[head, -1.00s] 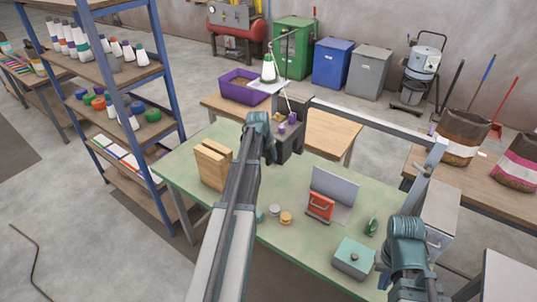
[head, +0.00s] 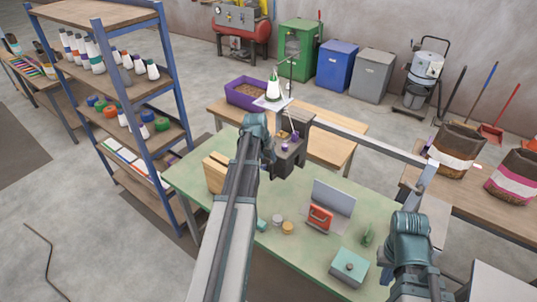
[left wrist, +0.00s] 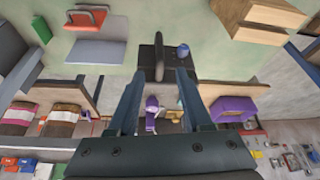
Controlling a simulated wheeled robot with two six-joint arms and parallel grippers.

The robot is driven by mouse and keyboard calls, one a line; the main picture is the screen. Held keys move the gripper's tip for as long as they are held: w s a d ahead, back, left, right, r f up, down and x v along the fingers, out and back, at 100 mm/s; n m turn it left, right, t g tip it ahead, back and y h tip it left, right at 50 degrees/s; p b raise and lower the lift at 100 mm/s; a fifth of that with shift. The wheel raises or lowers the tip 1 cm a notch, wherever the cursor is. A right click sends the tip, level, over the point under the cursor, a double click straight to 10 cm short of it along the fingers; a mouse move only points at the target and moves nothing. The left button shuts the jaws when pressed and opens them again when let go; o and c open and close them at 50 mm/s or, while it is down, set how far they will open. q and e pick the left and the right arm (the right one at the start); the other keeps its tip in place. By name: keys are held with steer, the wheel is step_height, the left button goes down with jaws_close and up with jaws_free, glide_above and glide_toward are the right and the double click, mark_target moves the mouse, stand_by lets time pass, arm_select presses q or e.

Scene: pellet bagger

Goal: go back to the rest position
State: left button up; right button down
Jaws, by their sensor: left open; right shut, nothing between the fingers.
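My left gripper shows in the left wrist view (left wrist: 162,76), with its two dark fingers apart and nothing between them. In the head view my left arm reaches up over the green table (head: 205,175), and its wrist hides most of the gripper. Beyond the fingers stands a dark machine (head: 290,158), which also shows in the left wrist view (left wrist: 160,55). I cannot tell a clear contact between them. My right arm is over the table's right end in the head view; its gripper fingers are hidden.
On the table are a wooden block (head: 214,172), a red-orange item (head: 320,218) by a grey panel (head: 333,196), small jars and a grey-green lidded box (head: 349,268). A blue-framed shelf (head: 154,90) stands left. A purple bin (head: 246,92) sits on the wooden table behind.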

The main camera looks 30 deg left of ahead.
stand_by(0.5)
arm_select(q)
steer(key=s+d+f+m+g+b, duration=0.1)
steer(key=s+d+f+b, duration=0.1)
steer(key=d+f+b, duration=0.35)
steer(key=s+d+f+m+h+b, duration=0.1)
steer(key=d+f+b, duration=0.15)
steer(key=d, duration=0.65)
steer(key=s+d+f+m+g+b, duration=0.1)
steer(key=s+d+f+b, duration=0.2)
steer(key=d, duration=0.4)
steer(key=s+d+f+m+g+b, duration=0.1)
steer(key=s+d+f+b, duration=0.4)
steer(key=d, duration=0.4)
steer(key=s+d+f+m+g+y+b, duration=0.1)
steer(key=s+d+f+g+b, duration=0.1)
steer(key=s+d+f+b, duration=0.4)
steer(key=s+d+f, duration=0.2)
steer(key=s+d, duration=0.1)
steer(key=s, duration=0.1)
steer(key=shift+m+y+b, duration=0.3)
steer(key=shift+d, duration=0.1)
